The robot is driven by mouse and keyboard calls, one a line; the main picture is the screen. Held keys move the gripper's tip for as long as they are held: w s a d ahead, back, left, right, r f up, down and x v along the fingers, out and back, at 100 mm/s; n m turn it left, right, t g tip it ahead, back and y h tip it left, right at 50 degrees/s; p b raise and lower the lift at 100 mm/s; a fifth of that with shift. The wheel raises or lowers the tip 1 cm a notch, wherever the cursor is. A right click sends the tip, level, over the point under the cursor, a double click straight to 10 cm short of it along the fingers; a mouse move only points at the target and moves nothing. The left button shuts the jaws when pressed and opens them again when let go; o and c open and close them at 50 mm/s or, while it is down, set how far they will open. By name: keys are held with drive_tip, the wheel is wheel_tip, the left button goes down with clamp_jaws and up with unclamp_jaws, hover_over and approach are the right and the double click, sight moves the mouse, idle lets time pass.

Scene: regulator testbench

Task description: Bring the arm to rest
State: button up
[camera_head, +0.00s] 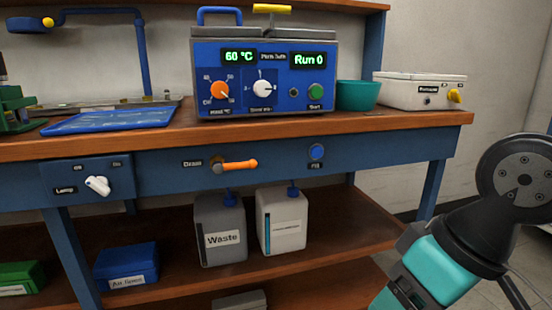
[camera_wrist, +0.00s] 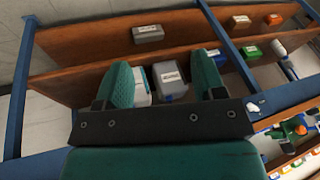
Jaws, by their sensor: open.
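My gripper (camera_wrist: 162,88) shows in the wrist view with its two teal fingers spread apart and nothing between them. Beyond the fingers are the lower shelf of the bench and the two jugs on it. In the head view part of my arm is at the lower right, in front of the bench's right end; the gripper's fingers are not visible there. The arm appears clear of the bench top in the head view.
The blue bath unit (camera_head: 264,75) stands on the bench (camera_head: 400,124), with a teal bowl (camera_head: 357,95) and a white box (camera_head: 420,90) to its right. The Waste jug (camera_head: 220,229) and another jug (camera_head: 282,220) stand on the shelf below. An orange drain handle (camera_head: 238,165) sticks out in front.

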drive_tip(key=s+r+n+g+p, duration=0.1)
drive_tip(key=s+r+p, duration=0.2)
drive_tip(key=r+p, duration=3.1)
drive_tip(key=shift+s+d+r+g+p, duration=0.2)
drive_tip(key=shift+d+r+g+p, duration=0.05)
drive_tip(key=shift+g+p, duration=0.1)
